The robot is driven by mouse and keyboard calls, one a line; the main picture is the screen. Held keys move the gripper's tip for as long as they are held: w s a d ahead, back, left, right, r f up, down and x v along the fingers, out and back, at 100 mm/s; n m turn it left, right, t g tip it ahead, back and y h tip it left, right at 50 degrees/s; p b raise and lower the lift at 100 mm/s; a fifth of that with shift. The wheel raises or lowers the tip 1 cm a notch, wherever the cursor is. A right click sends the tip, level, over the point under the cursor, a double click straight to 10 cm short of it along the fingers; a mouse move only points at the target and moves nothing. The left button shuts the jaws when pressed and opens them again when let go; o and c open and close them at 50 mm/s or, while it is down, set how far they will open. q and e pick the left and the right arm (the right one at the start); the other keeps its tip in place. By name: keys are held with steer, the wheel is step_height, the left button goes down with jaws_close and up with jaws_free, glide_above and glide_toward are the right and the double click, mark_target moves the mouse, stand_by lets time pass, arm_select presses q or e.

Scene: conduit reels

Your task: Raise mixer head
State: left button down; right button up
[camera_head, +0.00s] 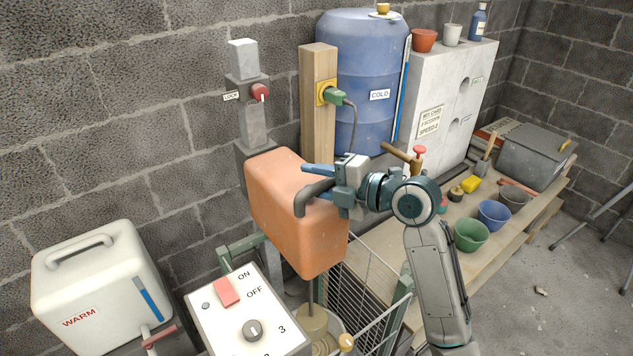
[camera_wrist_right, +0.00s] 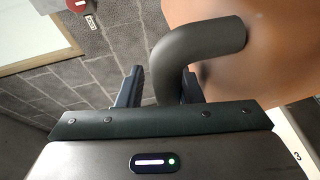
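The mixer head (camera_head: 290,215) is an orange block on a grey column, above the middle of the head view. Its dark grey bent handle (camera_head: 304,203) sticks out on the right side and also shows in the wrist view (camera_wrist_right: 185,62). My right gripper (camera_head: 318,182) is at the handle, with one finger on each side of it. In the wrist view the fingers (camera_wrist_right: 160,90) stand apart with a narrow gap beside the handle, so it looks open around it. The red LOCK knob (camera_head: 260,92) is on the column. My left gripper is not in view.
A control box (camera_head: 235,320) with a switch and dial stands in front. A shaft runs from the head into a bowl (camera_head: 333,328) beside a wire guard (camera_head: 365,300). A WARM tank (camera_head: 100,280) stands left; a blue COLD barrel (camera_head: 360,60) and a bench with pots (camera_head: 472,235) are right.

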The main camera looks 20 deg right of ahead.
steer(key=shift+f, duration=0.1)
stand_by(0.3)
steer(key=shift+s+d, duration=0.1)
steer(key=shift+s+d+b, duration=0.4)
steer(key=shift+b, duration=0.05)
steer(key=b+v, duration=0.4)
steer(key=v, duration=0.5)
steer(key=shift+s, duration=0.15)
steer(key=shift+r, duration=0.2)
